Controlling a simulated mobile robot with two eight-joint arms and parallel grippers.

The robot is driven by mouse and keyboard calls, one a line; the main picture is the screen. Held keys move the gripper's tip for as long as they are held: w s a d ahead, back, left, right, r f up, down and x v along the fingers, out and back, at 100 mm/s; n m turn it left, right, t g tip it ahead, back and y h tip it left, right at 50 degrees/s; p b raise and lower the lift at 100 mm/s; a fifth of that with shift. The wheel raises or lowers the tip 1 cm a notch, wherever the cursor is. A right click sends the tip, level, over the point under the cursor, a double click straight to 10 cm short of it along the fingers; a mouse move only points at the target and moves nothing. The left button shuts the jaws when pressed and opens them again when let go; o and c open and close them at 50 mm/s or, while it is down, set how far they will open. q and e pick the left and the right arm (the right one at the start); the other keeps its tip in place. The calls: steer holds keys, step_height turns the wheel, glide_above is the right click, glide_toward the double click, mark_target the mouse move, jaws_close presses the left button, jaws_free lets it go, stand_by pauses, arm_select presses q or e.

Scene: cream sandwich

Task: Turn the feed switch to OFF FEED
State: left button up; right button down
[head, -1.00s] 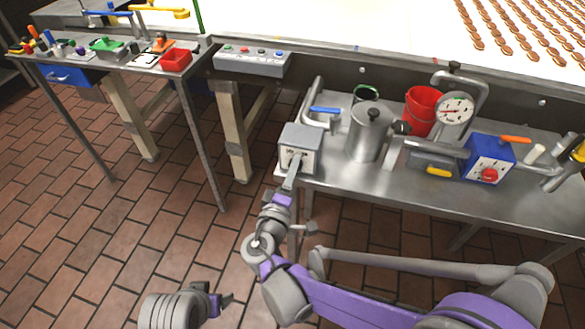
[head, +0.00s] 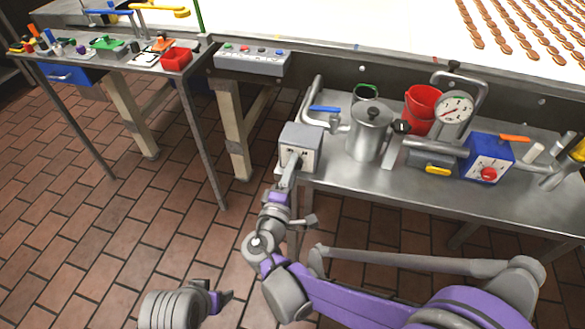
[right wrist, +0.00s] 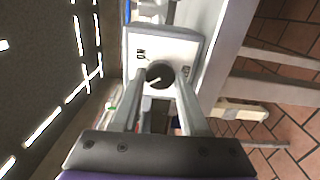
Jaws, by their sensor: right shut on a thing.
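The feed switch is a grey box with a white face (head: 299,159) at the left end of the steel side table. In the right wrist view its white face (right wrist: 148,47) carries a round dark knob (right wrist: 159,74) with a light mark. An "ON" label shows above and left of the knob; another label by the right finger is partly hidden. My right gripper (right wrist: 160,78) is shut on the knob, one finger on each side. In the head view my right gripper (head: 290,170) meets the box front. My left gripper (head: 226,297) is low over the floor, away from the switch; its jaw opening is unclear.
A steel pot (head: 368,135), red bucket (head: 421,108), pressure gauge (head: 455,109) and blue box with red knob (head: 486,158) stand right of the switch. A blue-handled valve (head: 325,109) is just behind it. Open tiled floor (head: 100,225) lies left.

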steer(key=shift+c, duration=2.1)
jaws_free()
arm_select(q)
steer(key=shift+r+p, duration=0.35)
steer(key=shift+r, duration=0.05)
arm_select(e)
steer(key=v, duration=1.1)
steer(key=shift+w+d, duration=0.1)
steer(key=s+d+f+m+g+h, duration=0.1)
steer(key=s+d+f+m+g, duration=0.2)
steer(key=d, duration=0.6)
steer(key=s+d+f+m+g, duration=0.1)
steer(key=d+f+m+g, duration=0.4)
steer(key=d, duration=0.4)
steer(key=s+d+f+m+g+y, duration=0.25)
steer(key=s+m+g+y, duration=0.35)
steer(key=s, duration=0.6)
arm_select(q)
step_height(320, 180, up, 18)
steer(key=w+p, duration=0.2)
steer(key=p, duration=1.4)
steer(key=shift+t, duration=0.4)
arm_select(e)
step_height(320, 180, up, 18)
steer(key=w+m+t, duration=0.1)
steer(key=w+t, duration=0.1)
steer(key=shift+r, duration=0.2)
